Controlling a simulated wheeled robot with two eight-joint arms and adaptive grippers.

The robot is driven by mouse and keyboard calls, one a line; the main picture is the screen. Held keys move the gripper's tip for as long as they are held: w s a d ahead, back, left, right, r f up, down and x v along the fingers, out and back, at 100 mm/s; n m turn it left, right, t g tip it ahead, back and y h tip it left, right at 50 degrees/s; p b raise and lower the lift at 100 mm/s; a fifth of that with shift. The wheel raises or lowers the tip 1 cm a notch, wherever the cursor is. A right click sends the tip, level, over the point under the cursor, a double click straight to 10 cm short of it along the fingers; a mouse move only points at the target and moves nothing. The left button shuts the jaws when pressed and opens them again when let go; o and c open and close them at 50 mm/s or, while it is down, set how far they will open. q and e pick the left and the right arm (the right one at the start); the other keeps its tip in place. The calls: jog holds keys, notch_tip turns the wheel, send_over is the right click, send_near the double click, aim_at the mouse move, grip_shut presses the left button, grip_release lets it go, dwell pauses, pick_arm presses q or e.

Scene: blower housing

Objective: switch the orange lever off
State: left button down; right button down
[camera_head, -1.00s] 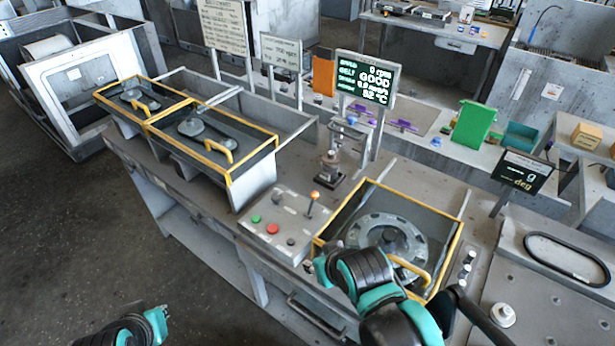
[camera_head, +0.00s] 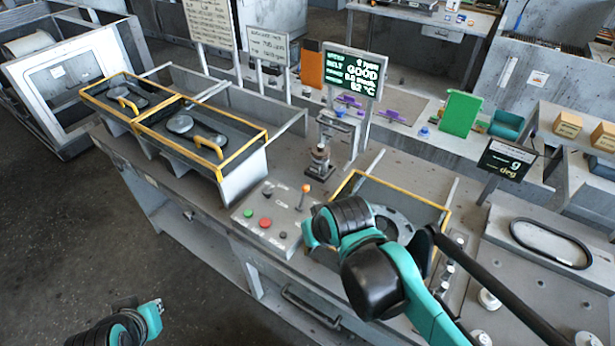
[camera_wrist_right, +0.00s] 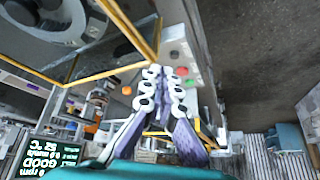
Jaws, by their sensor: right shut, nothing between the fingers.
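The orange-knobbed lever (camera_head: 304,190) stands up from the grey control panel (camera_head: 248,213), at the panel's far right corner. Its round orange knob (camera_wrist_right: 126,90) also shows in the right wrist view, left of my fingertips. My right gripper (camera_wrist_right: 161,73) is shut and empty, its fingers together over the panel and apart from the knob in the picture. In the head view my right wrist is just right of and nearer than the lever, and hides the fingers. My left arm's end shows at the bottom left, its fingers not clear.
Red (camera_head: 265,223) and green (camera_head: 248,213) buttons sit on the panel. A yellow-rimmed housing bay (camera_head: 395,192) lies right of it, partly behind my right arm. Yellow-rimmed bays (camera_head: 190,104) stand to the left. A small clamp stand (camera_head: 320,160) and a green-text screen (camera_head: 353,73) stand behind.

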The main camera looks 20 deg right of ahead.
jog(key=w+d+r+m+g+p, duration=0.1)
jog(key=w+d+r+m+p, duration=0.15)
jog(key=w+r, duration=0.35)
jog(key=m+g+y+p, duration=0.1)
jog(key=m+g+p, duration=0.15)
jog(key=p, duration=0.35)
send_over(303, 197)
jog(key=w+d, duration=0.1)
jog(key=d, duration=0.2)
jog(key=w+d+f+g+p, duration=0.1)
jog(key=w+d+f, duration=0.2)
jog(key=w+f, duration=0.1)
jog(key=shift+w+g+y+p, duration=0.35)
jog(key=shift+w+y+p, duration=0.05)
jog(key=shift+w, duration=0.05)
jog(key=shift+f, duration=0.1)
notch_tip(303, 197, down, 10)
jog(key=a+b, duration=0.2)
jog(key=s+r, duration=0.1)
jog(key=s+a, duration=0.1)
jog(key=shift+s+a+r, duration=0.1)
jog(key=shift+s+r, duration=0.25)
